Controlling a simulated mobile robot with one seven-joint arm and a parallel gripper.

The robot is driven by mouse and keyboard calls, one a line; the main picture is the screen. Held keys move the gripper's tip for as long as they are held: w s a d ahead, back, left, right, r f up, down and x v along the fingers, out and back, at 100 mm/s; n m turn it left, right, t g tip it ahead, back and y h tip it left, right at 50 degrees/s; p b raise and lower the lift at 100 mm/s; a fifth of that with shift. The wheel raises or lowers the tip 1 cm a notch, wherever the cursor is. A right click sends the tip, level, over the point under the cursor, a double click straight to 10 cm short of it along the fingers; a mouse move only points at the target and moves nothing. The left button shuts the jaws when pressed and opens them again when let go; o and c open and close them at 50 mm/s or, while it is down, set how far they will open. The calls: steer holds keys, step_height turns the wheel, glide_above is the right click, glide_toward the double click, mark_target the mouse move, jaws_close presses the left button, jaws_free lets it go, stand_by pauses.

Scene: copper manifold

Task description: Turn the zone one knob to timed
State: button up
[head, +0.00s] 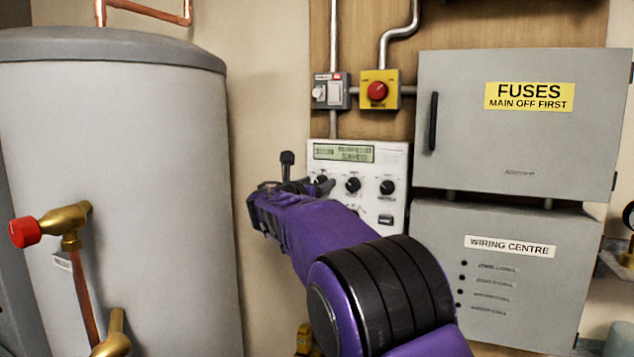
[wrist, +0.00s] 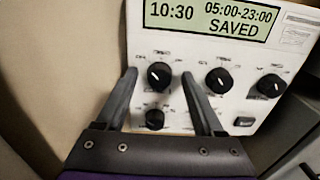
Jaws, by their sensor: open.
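The white controller panel (head: 395,160) hangs on the wooden board, and its display (wrist: 208,18) reads 10:30, 05:00-23:00, SAVED. It carries a row of black knobs: a left knob (wrist: 160,75), a middle knob (wrist: 219,80) and a right knob (wrist: 270,86). A smaller knob (wrist: 154,119) sits below the left one. The labels are too blurred to read, so I cannot tell which is zone one or where it points. My gripper (wrist: 158,74) is open, its fingers on either side of the left knob in the picture; contact is unclear. In the head view my gripper (head: 308,170) partly covers the panel's lower left.
A grey fuse box (head: 515,145) and a wiring centre box (head: 525,285) are right of the panel. A yellow box with a red knob (head: 378,91) and a grey switch (head: 331,92) are above. A grey tank (head: 120,150) with a red-capped valve (head: 26,232) stands left.

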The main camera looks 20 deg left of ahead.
steer(key=shift+w, duration=0.1)
jaws_close()
stand_by(0.3)
steer(key=shift+m+b, duration=0.3)
steer(key=m+b, duration=0.2)
steer(key=m, duration=0.1)
steer(key=shift+f+m+b, duration=0.15)
steer(key=shift+m+b, duration=0.15)
steer(key=shift+d+m+b, duration=0.1)
steer(key=shift+m+b, duration=1.2)
steer(key=shift+m, duration=0.9)
